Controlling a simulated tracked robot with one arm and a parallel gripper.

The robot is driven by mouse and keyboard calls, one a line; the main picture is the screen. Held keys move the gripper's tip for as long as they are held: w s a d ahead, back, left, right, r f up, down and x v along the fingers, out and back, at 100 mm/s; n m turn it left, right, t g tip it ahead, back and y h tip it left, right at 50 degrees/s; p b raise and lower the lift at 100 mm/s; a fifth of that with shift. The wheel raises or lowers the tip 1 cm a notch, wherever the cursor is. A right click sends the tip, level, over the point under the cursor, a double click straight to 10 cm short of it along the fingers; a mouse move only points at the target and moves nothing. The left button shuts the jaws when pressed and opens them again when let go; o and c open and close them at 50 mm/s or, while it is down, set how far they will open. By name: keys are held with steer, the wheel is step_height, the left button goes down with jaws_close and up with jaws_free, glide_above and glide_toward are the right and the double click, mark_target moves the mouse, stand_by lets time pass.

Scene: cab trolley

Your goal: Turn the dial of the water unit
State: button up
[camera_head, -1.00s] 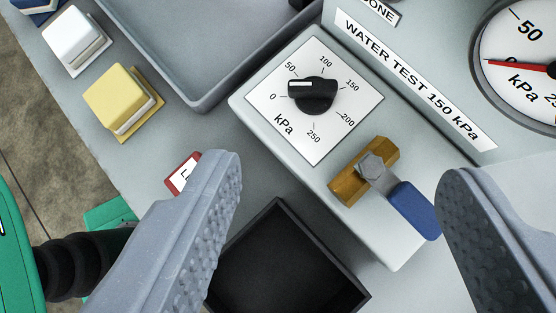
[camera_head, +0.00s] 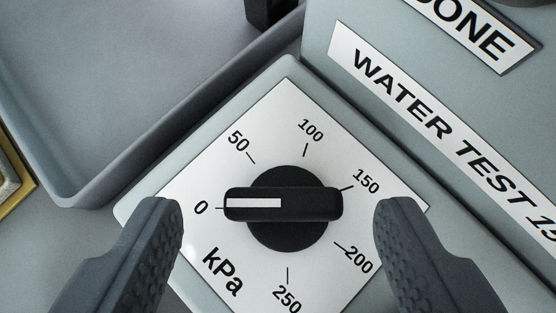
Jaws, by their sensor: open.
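The black dial (camera_head: 284,225) sits on a white scale plate (camera_head: 225,178) marked from 0 to 250 kPa. Its bar handle lies level in the picture, and its white pointer mark (camera_head: 253,203) points left at 0. My gripper (camera_head: 280,222) is open. One finger is left of the dial and the other right of it, with a gap on each side. The dial is between the fingertips in the picture; I cannot tell how far the fingers are above the plate. The water unit (camera_head: 148,207) carries a "WATER TEST 15..." label (camera_head: 440,120), cut off at the right.
A grey tray (camera_head: 110,90) with raised walls lies at the upper left, close to the unit. The raised panel with the labels stands along the upper right, with a "DONE" label (camera_head: 480,35). A yellow-edged piece (camera_head: 15,175) shows at the left edge.

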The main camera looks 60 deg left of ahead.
steer(key=shift+w+a+f, duration=0.2)
steer(key=shift+a+f, duration=0.25)
